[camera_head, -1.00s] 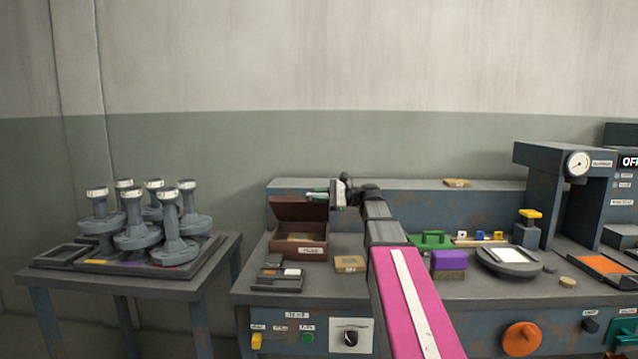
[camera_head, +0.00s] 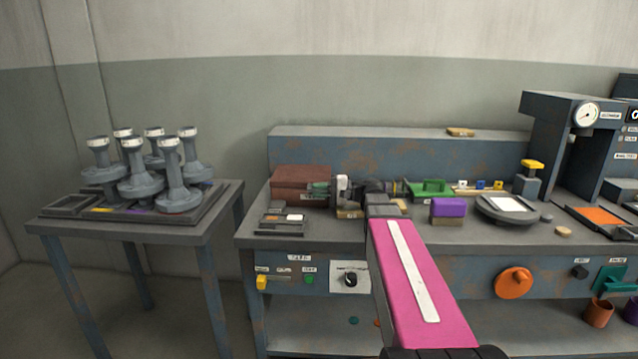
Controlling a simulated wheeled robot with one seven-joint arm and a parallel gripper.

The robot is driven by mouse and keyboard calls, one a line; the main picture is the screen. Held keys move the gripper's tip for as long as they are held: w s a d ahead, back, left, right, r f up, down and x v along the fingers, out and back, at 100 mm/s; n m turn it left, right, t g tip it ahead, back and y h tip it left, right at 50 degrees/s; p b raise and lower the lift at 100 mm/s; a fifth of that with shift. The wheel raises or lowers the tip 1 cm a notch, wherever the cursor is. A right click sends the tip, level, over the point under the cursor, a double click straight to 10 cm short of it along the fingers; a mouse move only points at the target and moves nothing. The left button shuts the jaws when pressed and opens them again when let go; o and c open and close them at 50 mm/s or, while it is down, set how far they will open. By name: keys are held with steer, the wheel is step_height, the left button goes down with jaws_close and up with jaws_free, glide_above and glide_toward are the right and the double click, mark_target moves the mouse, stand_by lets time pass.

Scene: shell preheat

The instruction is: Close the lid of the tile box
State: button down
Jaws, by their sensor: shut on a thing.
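The brown tile box (camera_head: 287,196) sits at the back left of the bench. Its lid (camera_head: 300,173) lies down flat over the box, and the inside is hidden. My gripper (camera_head: 314,190) is at the right front of the box, at lid height, with its fingers pointing left. It is shut on the lid's edge; the fingertips are small here, and the exact contact is hard to make out. My pink arm reaches up to it from the lower right.
A dark tray with small tiles (camera_head: 281,225) lies in front of the box. A tan block (camera_head: 350,213) is partly hidden under my wrist. A side table (camera_head: 200,235) holds several grey stamps.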

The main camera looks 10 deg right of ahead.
steer(key=shift+f, duration=0.4)
steer(key=c, duration=1.1)
jaws_free()
steer(key=shift+w+d, duration=0.1)
steer(key=d, duration=0.3)
steer(key=s+d, duration=0.1)
steer(key=d, duration=0.3)
steer(key=s+d, duration=0.1)
steer(key=d, duration=0.2)
steer(key=shift+s+d, duration=0.1)
steer(key=shift+d, duration=0.2)
